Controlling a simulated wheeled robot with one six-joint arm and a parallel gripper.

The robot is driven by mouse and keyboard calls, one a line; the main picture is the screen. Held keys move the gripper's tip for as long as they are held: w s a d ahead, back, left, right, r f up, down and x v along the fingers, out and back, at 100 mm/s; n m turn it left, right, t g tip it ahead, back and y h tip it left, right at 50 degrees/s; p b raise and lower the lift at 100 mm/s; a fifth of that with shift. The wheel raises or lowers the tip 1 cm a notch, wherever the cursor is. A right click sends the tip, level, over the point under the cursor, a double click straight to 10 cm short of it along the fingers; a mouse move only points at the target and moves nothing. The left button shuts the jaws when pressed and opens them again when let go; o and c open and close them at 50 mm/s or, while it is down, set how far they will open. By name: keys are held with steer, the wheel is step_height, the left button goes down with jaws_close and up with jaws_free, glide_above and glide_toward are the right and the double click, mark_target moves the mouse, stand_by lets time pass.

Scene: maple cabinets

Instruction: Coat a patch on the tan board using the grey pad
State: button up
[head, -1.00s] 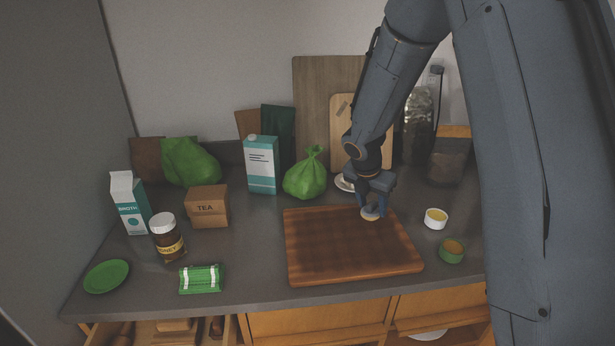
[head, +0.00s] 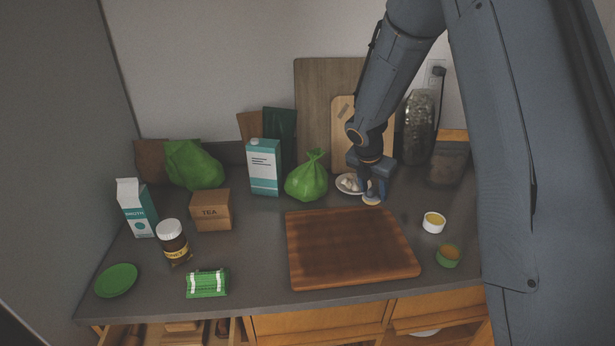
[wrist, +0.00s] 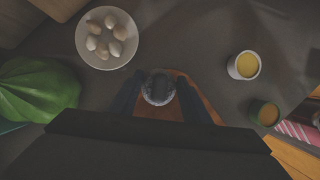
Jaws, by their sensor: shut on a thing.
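A reddish-brown board (head: 350,255) lies flat on the counter; part of it shows between my fingers in the wrist view (wrist: 142,132). A smaller, paler tan board (head: 343,125) leans upright at the back, partly hidden by my arm. My gripper (head: 373,192) is shut on a small round pad (wrist: 158,88), grey with a darker middle in the wrist view. The pad's pale underside (head: 372,201) shows in the head view, just beyond the brown board's far edge. I cannot tell whether the pad touches the counter. No coated patch is clear on the brown board.
A white plate of garlic-like pieces (wrist: 82,55) sits close behind my gripper. A white cup of yellow contents (head: 434,223) and a green cup (head: 448,257) stand right of the board. A green bag (head: 307,178) stands behind it. Packages and a jar (head: 173,243) fill the left.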

mark_target(376, 185)
steer(key=shift+r+p, duration=1.2)
steer(key=shift+r, duration=0.85)
